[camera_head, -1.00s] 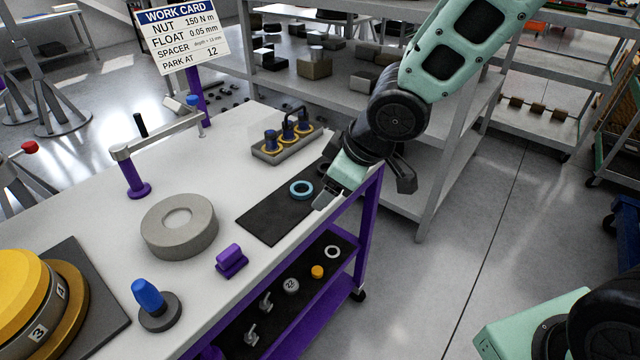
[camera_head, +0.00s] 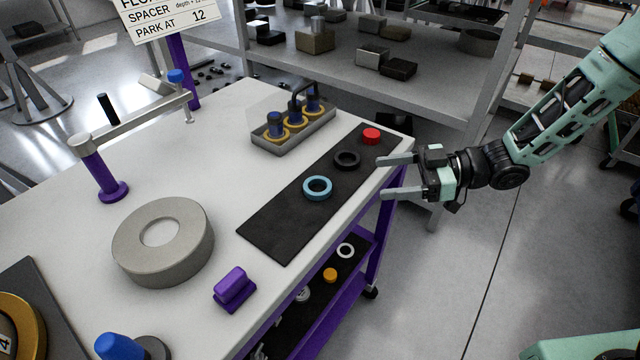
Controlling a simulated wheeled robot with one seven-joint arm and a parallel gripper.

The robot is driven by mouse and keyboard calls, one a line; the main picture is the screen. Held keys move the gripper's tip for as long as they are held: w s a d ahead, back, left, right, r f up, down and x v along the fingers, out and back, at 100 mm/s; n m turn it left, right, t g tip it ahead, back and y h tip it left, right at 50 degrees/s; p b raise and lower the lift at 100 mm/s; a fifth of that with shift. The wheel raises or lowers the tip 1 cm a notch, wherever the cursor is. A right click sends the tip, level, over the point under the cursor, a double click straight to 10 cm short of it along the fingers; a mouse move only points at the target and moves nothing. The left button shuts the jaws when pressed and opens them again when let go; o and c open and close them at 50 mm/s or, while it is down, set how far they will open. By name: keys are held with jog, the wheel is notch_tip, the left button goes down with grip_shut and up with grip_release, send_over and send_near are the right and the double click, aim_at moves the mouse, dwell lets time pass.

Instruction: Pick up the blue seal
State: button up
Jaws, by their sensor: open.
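The blue seal (camera_head: 317,187) is a light blue ring lying flat on a black mat (camera_head: 274,222) near the right edge of the table. A black ring (camera_head: 347,159) and a red piece (camera_head: 371,136) lie farther along the same mat. My gripper (camera_head: 385,177) is at the table's right edge, to the right of the blue seal and apart from it. Its two fingers point left and are spread open with nothing between them. Nothing hides the blue seal.
A grey tray with gold-ringed parts (camera_head: 294,133) stands behind the mat. A thick grey ring (camera_head: 163,241) and a purple block (camera_head: 234,289) are on the left and front. A lower shelf (camera_head: 352,283) holds small parts.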

aim_at(307, 187)
jog(key=p+x, duration=0.2)
jog(key=x, duration=1.1)
jog(key=shift+s+a+f, duration=0.1)
jog(key=shift+s+a, duration=0.05)
jog(key=c, duration=1.1)
